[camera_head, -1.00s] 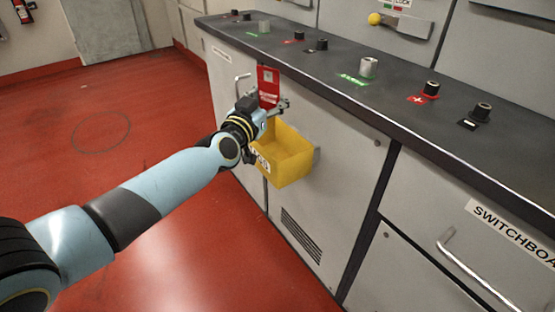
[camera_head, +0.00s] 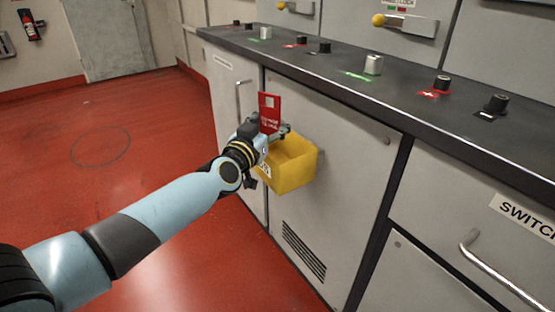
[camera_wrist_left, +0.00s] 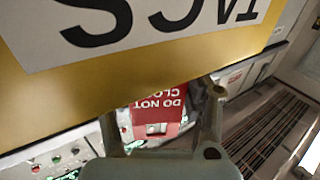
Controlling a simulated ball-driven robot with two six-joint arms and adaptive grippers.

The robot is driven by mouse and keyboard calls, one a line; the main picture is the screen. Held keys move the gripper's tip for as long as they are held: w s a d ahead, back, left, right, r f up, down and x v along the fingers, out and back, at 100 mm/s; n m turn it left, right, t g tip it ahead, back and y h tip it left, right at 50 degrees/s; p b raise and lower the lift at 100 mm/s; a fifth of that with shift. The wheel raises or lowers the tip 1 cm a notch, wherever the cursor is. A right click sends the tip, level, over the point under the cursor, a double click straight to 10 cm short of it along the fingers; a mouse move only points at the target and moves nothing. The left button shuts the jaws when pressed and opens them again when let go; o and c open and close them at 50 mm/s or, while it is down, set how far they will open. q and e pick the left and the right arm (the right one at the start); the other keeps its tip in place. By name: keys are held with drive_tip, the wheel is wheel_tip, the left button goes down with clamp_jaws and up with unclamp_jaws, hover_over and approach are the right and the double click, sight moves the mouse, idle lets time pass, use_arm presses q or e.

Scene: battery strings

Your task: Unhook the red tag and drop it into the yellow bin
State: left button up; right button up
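The red tag (camera_head: 269,113) stands upright at the fingertips of my left gripper (camera_head: 273,135), in front of the grey cabinet. The tag's lower end is between the fingers, and it moves with the gripper. In the left wrist view the tag (camera_wrist_left: 158,115) shows upside down between the two fingers (camera_wrist_left: 162,125), with white lettering. The yellow bin (camera_head: 293,175) is mounted on the cabinet door, just below and right of the gripper, partly hidden by it. Its wall and label fill the top of the left wrist view (camera_wrist_left: 140,70). My right gripper is not in view.
A dark countertop (camera_head: 330,75) with several terminals overhangs the cabinet above the tag. A door handle (camera_head: 238,98) is left of the tag. A vent grille (camera_head: 303,250) is below the bin. The red floor (camera_head: 70,200) at left is clear.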

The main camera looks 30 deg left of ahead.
use_arm(q)
drive_tip(key=o, duration=0.7)
drive_tip(key=shift+s, duration=0.15)
drive_tip(key=s+d, duration=0.1)
drive_tip(key=s, duration=1)
drive_tip(key=shift+s+d, duration=0.3)
drive_tip(key=shift+d, duration=0.1)
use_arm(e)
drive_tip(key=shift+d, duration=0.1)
use_arm(q)
drive_tip(key=shift+f, duration=0.1)
